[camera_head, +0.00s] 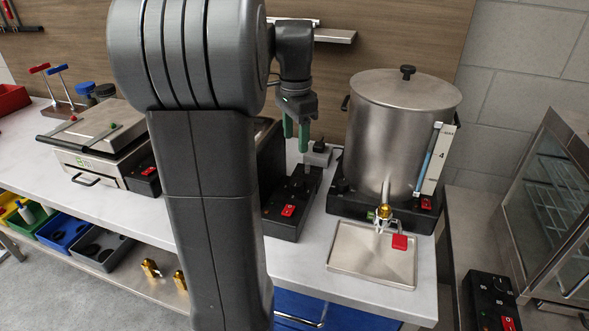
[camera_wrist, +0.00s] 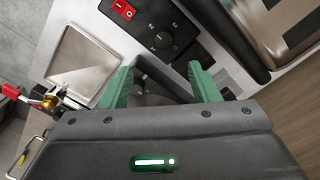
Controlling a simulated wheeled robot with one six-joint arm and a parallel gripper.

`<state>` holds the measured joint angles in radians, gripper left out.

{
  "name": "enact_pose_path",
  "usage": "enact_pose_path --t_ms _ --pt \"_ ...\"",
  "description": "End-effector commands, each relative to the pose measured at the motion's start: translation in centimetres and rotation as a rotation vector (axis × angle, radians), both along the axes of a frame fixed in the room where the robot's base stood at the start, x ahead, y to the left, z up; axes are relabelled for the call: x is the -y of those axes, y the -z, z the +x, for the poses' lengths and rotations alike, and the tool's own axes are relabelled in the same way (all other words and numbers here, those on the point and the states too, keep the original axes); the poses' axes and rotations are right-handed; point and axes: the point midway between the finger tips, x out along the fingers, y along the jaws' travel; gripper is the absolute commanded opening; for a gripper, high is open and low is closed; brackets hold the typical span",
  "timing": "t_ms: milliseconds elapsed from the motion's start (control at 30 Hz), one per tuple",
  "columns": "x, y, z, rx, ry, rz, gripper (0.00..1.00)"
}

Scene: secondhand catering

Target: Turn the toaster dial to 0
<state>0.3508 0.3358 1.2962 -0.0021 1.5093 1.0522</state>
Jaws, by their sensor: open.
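The appliance that seems to be the toaster stands partly hidden behind my arm in the head view, with a black control panel (camera_head: 284,219) and a red switch. In the wrist view its black dial (camera_wrist: 162,43) sits beside the red switch (camera_wrist: 123,9), with small white marks around it. The dial's setting is too small to read surely. My gripper (camera_head: 296,141) has green fingers and hangs above the rear right of the panel. In the wrist view my gripper (camera_wrist: 160,72) is open and empty, its fingers apart below the dial in the picture. I see no contact with the dial.
A steel urn (camera_head: 400,125) with a red-handled tap stands close on the right, a drip tray (camera_head: 372,254) before it. A contact grill (camera_head: 98,130) stands at the left. A glass-fronted cabinet (camera_head: 560,200) stands at the far right.

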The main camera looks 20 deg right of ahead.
Motion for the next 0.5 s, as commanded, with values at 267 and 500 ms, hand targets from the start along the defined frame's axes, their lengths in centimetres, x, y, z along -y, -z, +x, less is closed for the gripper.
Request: enact_pose_path --t_ms 267,500 --pt "0.5 1.4 0.3 -0.002 0.033 0.003 0.56" --pt "0.5 6.3 0.3 -0.005 0.032 0.003 0.56"
